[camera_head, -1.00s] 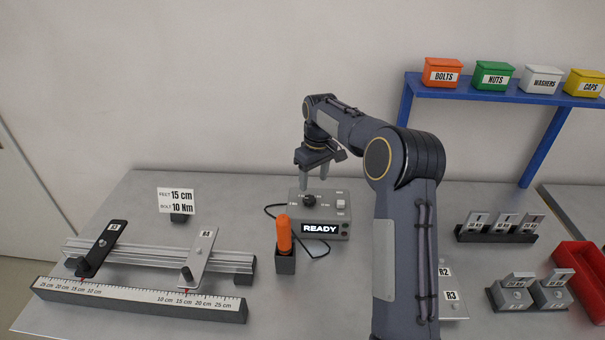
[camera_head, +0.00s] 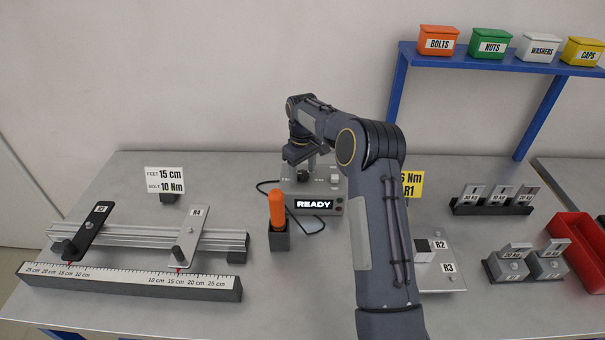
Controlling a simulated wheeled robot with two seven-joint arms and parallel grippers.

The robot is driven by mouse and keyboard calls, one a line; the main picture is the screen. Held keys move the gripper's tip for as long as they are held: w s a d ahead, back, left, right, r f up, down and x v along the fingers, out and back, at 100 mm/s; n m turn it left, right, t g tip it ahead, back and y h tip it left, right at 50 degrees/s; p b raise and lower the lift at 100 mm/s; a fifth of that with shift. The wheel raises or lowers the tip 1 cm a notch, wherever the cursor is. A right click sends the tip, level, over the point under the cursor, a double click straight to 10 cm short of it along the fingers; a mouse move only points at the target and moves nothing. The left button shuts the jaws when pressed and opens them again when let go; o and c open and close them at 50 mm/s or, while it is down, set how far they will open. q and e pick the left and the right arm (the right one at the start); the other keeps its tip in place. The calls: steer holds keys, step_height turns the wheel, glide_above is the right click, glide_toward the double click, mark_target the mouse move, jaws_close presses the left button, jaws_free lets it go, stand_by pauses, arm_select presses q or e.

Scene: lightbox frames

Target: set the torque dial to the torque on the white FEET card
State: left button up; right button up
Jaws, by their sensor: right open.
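The white FEET card (camera_head: 165,181) stands at the back left of the table and reads FEET 15 cm, BOLT 10 Nm. The grey torque box (camera_head: 329,190) stands near the table's middle, with a display reading READY (camera_head: 314,204). Its dark dial (camera_head: 303,174) is on the top face, partly hidden by my right gripper. My right gripper (camera_head: 302,171) points down at the dial with its fingers apart, around or just above it; I cannot tell whether they touch it. The dial's setting is not readable. My left gripper is not in view.
An orange-handled tool (camera_head: 277,208) stands in a dark holder in front of the box. A rail with two feet (camera_head: 150,237) and a ruler (camera_head: 130,281) lie at left. A yellow card (camera_head: 412,184) and a plate (camera_head: 446,270) are partly behind my right arm.

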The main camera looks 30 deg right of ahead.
steer(key=c, duration=1)
